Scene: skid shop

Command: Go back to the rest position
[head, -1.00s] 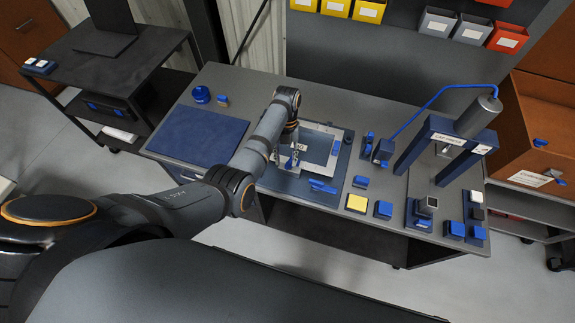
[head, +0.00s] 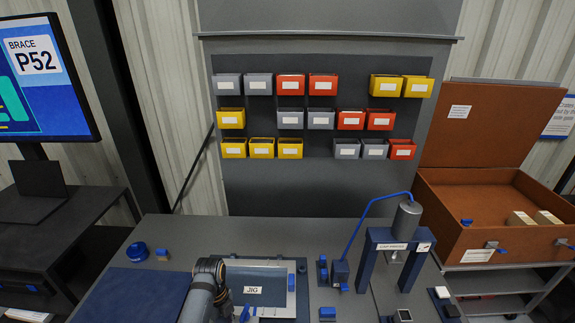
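My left arm (head: 206,285) comes up from the bottom edge of the head view and bends at its wrist over the grey workbench (head: 180,235). Its gripper is down by the left side of the jig (head: 271,271), mostly hidden behind the wrist and cut off by the picture's edge. I cannot tell whether it is open or shut, or whether it touches anything. My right arm and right gripper are not in view.
A blue mat (head: 135,295) lies left of the arm, with a blue round item (head: 138,252) behind it. The blue press frame (head: 397,245) stands to the right. An open brown crate (head: 495,235) is at far right. Bins hang on the back panel (head: 270,185).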

